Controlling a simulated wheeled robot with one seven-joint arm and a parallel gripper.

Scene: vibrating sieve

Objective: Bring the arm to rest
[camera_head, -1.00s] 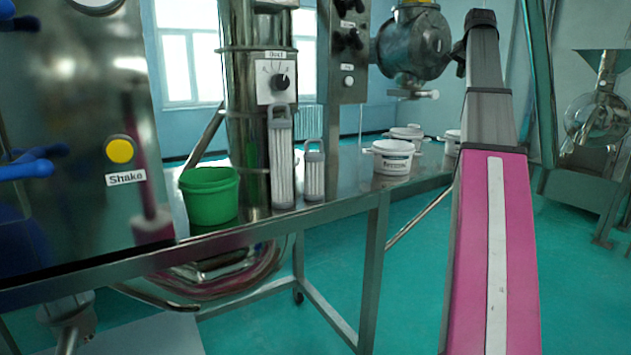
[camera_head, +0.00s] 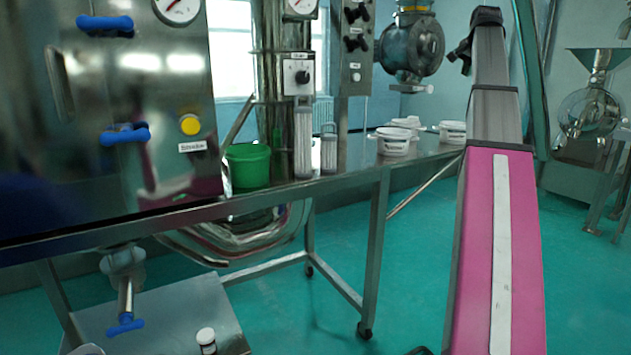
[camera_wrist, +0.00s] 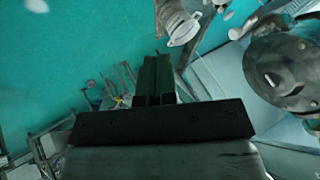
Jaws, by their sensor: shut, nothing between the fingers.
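My arm (camera_head: 495,250) rises in the right part of the head view, with a pink lower section and grey and dark sections above. In the wrist view my gripper (camera_wrist: 154,75) is shut and empty, its dark fingers side by side beyond a black bar. Turquoise floor shows behind the fingers, and they look clear of any object. I cannot make out the fingers in the head view.
A steel table (camera_head: 345,182) holds a steel cabinet (camera_head: 120,100) with blue handles, a green bucket (camera_head: 248,168) and white tubs (camera_head: 393,141). A dark round vessel (camera_head: 412,48) is near my arm's top. A grinder-like machine (camera_head: 590,110) stands at right. Floor between is open.

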